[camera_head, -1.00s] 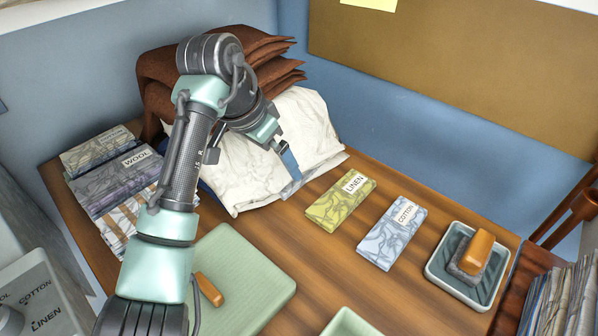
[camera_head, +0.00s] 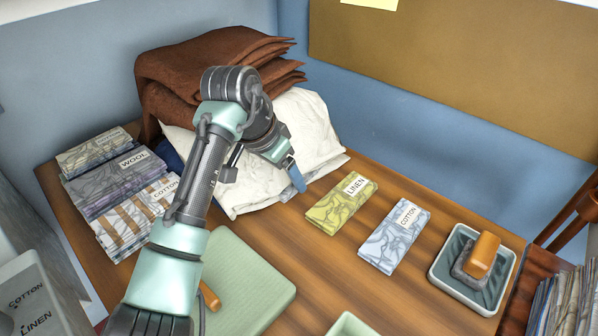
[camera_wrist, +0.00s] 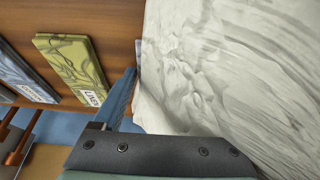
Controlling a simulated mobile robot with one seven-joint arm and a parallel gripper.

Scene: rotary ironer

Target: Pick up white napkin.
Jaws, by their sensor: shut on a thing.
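The white napkin (camera_head: 255,180) is a large, rumpled cloth in front of the brown folded cloths. It also fills the right of the wrist view (camera_wrist: 235,65). My gripper (camera_head: 299,184) has its blue fingertips at the napkin's front right edge, low over the table. The jaws are shut on the napkin. In the wrist view a blue finger (camera_wrist: 124,98) lies along the napkin's edge, and the other finger is hidden.
A yellow-green LINEN packet (camera_head: 342,202) and a blue COTTON packet (camera_head: 394,235) lie to the right. A tray with an orange-handled block (camera_head: 440,275) stands at the far right. Brown folded cloths (camera_head: 195,60) are behind. A green board (camera_head: 255,275) is in front.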

